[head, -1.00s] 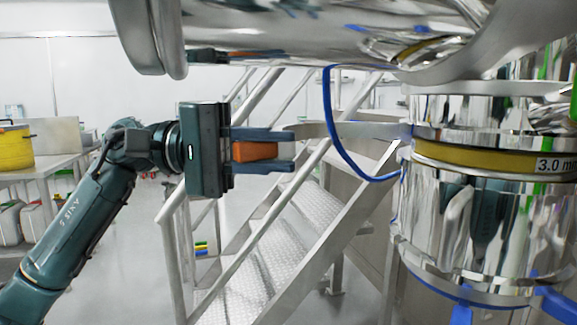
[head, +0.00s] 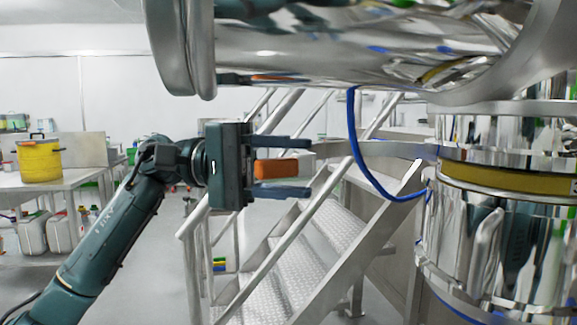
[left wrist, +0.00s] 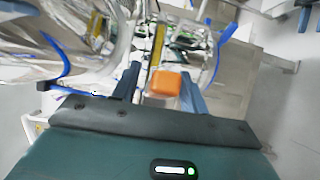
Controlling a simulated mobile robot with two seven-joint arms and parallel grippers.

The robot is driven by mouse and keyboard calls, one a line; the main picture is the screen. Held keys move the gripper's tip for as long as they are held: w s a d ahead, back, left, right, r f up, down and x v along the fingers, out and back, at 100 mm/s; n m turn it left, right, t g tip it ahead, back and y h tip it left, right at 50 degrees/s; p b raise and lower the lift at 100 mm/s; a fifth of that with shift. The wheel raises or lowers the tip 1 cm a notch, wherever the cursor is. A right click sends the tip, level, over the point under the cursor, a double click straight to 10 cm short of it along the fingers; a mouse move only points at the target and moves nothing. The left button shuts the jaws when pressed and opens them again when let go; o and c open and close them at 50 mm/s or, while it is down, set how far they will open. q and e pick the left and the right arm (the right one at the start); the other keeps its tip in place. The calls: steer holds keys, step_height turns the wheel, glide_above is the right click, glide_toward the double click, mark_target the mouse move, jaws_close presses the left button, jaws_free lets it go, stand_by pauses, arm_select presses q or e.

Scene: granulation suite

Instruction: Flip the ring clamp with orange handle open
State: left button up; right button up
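The orange handle (head: 282,168) of the ring clamp sits between the fingers of my left gripper (head: 283,166). The fingers are open, with a gap above and below the handle in the head view. In the left wrist view the handle (left wrist: 165,82) also stands between the two spread fingers (left wrist: 160,88). The clamp's metal band (head: 385,149) reaches out leftward from the shiny vessel (head: 500,235) towards the handle, standing away from the vessel's side.
A large steel cylinder (head: 330,45) hangs above my left gripper. A blue hose (head: 354,130) loops down beside the band. Metal stairs with rails (head: 285,270) stand behind. A yellow pot (head: 40,160) is on a table at the left, with clear floor between.

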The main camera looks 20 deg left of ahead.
arm_select(q)
steer(key=a, duration=0.7)
steer(key=shift+a+b, duration=0.2)
steer(key=shift+b, duration=0.15)
